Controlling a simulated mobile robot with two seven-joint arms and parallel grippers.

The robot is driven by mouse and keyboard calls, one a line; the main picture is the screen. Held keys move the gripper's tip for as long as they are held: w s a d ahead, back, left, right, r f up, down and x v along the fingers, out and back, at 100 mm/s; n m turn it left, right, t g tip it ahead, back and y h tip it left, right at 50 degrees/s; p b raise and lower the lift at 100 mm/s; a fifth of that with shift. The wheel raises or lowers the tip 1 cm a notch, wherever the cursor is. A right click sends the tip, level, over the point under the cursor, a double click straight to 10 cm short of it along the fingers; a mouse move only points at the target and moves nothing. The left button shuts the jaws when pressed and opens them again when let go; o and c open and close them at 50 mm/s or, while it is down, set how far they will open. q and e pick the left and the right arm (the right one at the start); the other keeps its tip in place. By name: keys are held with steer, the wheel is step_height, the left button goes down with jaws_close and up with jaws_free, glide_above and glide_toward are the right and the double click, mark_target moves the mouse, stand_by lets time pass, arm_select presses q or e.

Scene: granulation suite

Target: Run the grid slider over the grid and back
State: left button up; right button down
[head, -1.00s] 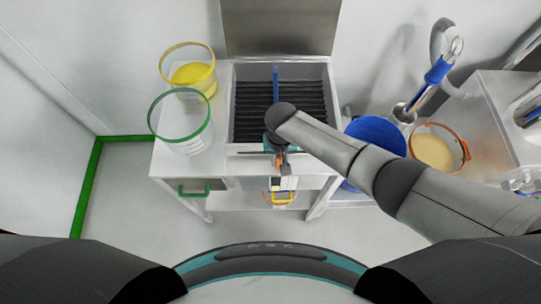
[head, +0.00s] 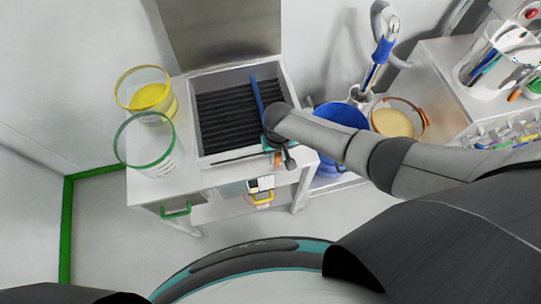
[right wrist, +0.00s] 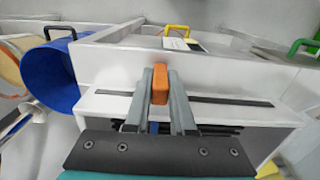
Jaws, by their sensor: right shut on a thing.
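The grid (head: 225,115) is a set of black slats in a pale box on the white bench. The grid slider (head: 257,97) is a blue bar lying across the slats, right of their middle. Its orange handle (head: 277,158) sticks out at the box's front side. My right gripper (head: 274,148) is at that front side, partly hidden by its own wrist. In the right wrist view its two grey fingers are shut on the orange handle (right wrist: 160,84). My left gripper is not in view.
A yellow-rimmed tub (head: 147,97) and a green-rimmed tub (head: 146,146) stand left of the box. A blue bucket (head: 342,117) and an orange-rimmed tub (head: 395,122) are at the right. An upright lid (head: 222,28) stands behind the grid.

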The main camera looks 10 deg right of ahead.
steer(key=shift+w+r, duration=0.1)
steer(key=shift+d+p, duration=0.3)
steer(key=shift+d, duration=0.95)
steer(key=shift+w+d+p, duration=0.1)
steer(key=shift+d+p, duration=0.2)
steer(key=shift+d, duration=2.4)
steer(key=c, duration=1.2)
jaws_free()
steer(key=shift+o, duration=2.6)
steer(key=shift+s, duration=0.2)
